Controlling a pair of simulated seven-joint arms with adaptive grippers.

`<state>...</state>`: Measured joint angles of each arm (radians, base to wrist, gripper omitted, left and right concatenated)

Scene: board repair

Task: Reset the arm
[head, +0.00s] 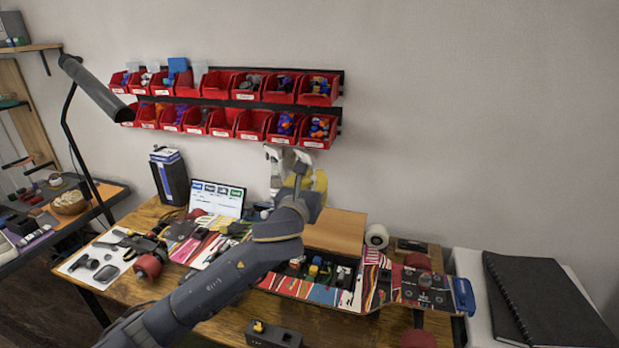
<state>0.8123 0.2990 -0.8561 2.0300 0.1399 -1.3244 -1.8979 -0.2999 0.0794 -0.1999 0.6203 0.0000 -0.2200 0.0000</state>
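My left arm reaches in from the bottom left across the workbench (135,283). My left gripper (288,158) is raised above the back of the bench and points up, just below the right part of the lower row of red bins (253,124). Its two pale fingers stand apart with a gap between them, and I see nothing held there. A yellow part shows at the gripper's right side; I cannot tell whether it belongs to the gripper. My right arm and gripper are not in view.
A skateboard deck (422,287) and an open box of small parts (318,270) lie on the bench. A black lamp (95,90) stands at left. A black notebook (545,300) lies at right. The wall space right of the bins is clear.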

